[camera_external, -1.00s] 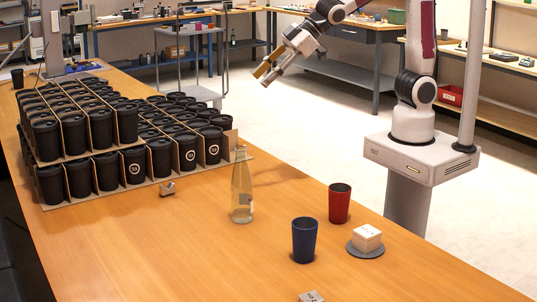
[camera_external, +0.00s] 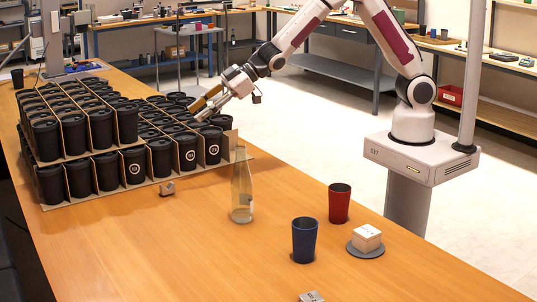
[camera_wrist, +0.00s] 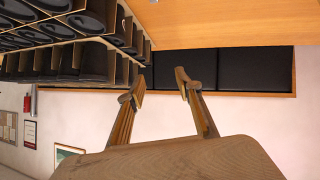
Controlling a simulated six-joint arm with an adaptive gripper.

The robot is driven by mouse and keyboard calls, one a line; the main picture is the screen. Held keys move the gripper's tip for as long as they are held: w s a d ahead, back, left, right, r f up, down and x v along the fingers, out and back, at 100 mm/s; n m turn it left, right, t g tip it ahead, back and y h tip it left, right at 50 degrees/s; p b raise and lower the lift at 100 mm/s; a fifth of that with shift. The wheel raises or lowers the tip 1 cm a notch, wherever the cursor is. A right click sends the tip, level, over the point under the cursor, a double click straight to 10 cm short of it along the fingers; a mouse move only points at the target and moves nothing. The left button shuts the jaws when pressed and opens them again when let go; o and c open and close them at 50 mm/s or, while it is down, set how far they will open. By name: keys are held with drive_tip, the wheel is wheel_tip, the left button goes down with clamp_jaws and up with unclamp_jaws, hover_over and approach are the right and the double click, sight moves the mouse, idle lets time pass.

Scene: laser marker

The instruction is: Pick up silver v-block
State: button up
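The v-block cannot be made out in the wrist view.
Black lidded cups (camera_external: 103,128) in cardboard dividers fill the table's left. A glass bottle (camera_external: 242,190), blue cup (camera_external: 305,240), red cup (camera_external: 339,203) and white block (camera_external: 367,237) on a grey disc stand rightward. Another silver block (camera_external: 311,297) lies at the front edge. Mid-table front is clear.

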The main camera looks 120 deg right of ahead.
drive_tip(key=w+d+f+t+y, duration=0.1)
drive_tip(key=d+f, duration=0.1)
drive_tip(key=f, duration=0.3)
drive_tip(key=w+d+f, duration=0.2)
drive_tip(key=d+f, duration=0.1)
drive_tip(key=f, duration=0.2)
drive_tip(key=t+y, duration=0.1)
drive_tip(key=y, duration=0.1)
approach(172, 183)
drive_tip(key=w, duration=0.1)
drive_tip(key=w+d, duration=0.1)
drive_tip(key=shift+w+r+n, duration=0.15)
drive_tip(key=shift+w+n, duration=0.15)
drive_tip(key=shift+s+f+t, duration=0.2)
drive_tip(key=shift+f+t, duration=0.1)
drive_tip(key=shift+f, duration=0.4)
drive_tip(key=shift+w, duration=0.1)
drive_tip(key=shift+x, duration=1.2)
drive_tip(key=shift+a+f, duration=0.1)
drive_tip(key=shift+w+a+f+y, duration=0.2)
drive_tip(key=shift+w+f, duration=0.1)
drive_tip(key=shift+w, duration=0.3)
drive_tip(key=shift+w+a+f+y, duration=0.1)
drive_tip(key=shift+w+f+y, duration=0.15)
drive_tip(key=shift+w, duration=0.3)
drive_tip(key=shift+h+x, duration=0.25)
drive_tip(key=shift+x, duration=1)
